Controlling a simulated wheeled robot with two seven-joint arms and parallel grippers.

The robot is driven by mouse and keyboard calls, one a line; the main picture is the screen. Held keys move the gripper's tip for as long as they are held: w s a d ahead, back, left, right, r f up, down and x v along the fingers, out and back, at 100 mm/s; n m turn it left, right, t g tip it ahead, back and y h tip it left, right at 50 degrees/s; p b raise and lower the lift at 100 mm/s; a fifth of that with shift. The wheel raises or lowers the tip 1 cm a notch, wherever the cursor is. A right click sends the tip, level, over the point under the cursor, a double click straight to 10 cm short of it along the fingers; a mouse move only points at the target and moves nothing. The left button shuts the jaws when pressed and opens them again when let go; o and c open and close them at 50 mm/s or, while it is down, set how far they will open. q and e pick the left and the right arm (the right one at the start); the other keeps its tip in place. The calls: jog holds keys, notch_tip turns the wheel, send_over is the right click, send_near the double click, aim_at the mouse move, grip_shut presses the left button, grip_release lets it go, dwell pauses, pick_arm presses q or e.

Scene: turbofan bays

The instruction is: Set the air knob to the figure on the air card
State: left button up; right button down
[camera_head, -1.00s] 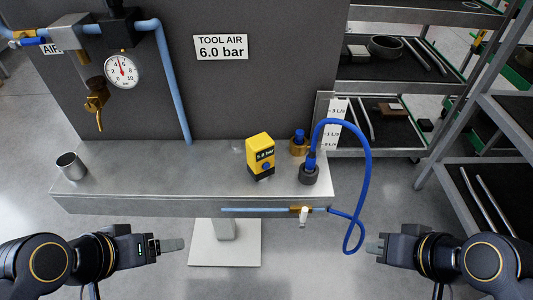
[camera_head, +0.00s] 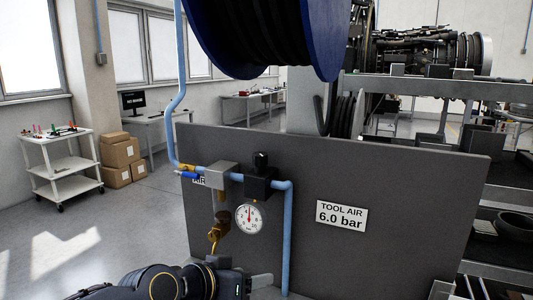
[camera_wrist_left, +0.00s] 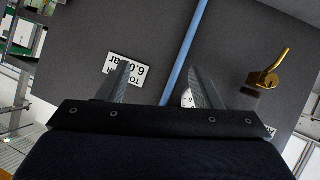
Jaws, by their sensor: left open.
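The air card (camera_head: 341,215) on the dark grey panel reads "TOOL AIR 6.0 bar"; part of it also shows in the left wrist view (camera_wrist_left: 128,68). A black knob (camera_head: 261,161) stands on top of the regulator, right of a grey block. The round white gauge (camera_head: 249,219) hangs below it, its needle pointing roughly upward; its figures are too small to read. My left gripper (camera_head: 262,282) is low in front of the panel, below the gauge. Its fingers (camera_wrist_left: 162,85) are apart and empty, with the blue pipe and part of the gauge behind them. My right gripper is out of view.
A light blue pipe (camera_head: 288,240) runs down the panel right of the gauge. A brass valve (camera_head: 215,236) hangs left of the gauge. A large blue-rimmed hose reel (camera_head: 270,45) hangs above the panel. Shelving stands at the right; open floor lies left.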

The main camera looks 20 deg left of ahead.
aim_at(254, 158)
pick_arm(q)
jog(key=w+a+r+t+y+p, duration=0.1)
jog(key=w+a+r+t, duration=0.1)
jog(key=w+r, duration=0.3)
jog(key=w+a+r+t+y+p, duration=0.1)
jog(key=w+a+r+t+y, duration=0.1)
jog(key=w+r, duration=0.3)
jog(key=w+a+r+t+y+p, duration=0.1)
jog(key=w+a+r+t+y, duration=0.1)
jog(key=w+r, duration=0.3)
jog(key=shift+w+a+r+n, duration=0.3)
jog(key=shift+a+r+n, duration=0.1)
jog(key=shift+a+r, duration=0.3)
jog(key=w, duration=0.7)
jog(key=shift+w+a, duration=0.25)
jog(key=shift+a, duration=0.15)
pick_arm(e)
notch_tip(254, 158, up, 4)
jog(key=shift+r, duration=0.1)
pick_arm(q)
jog(key=shift+c, duration=0.5)
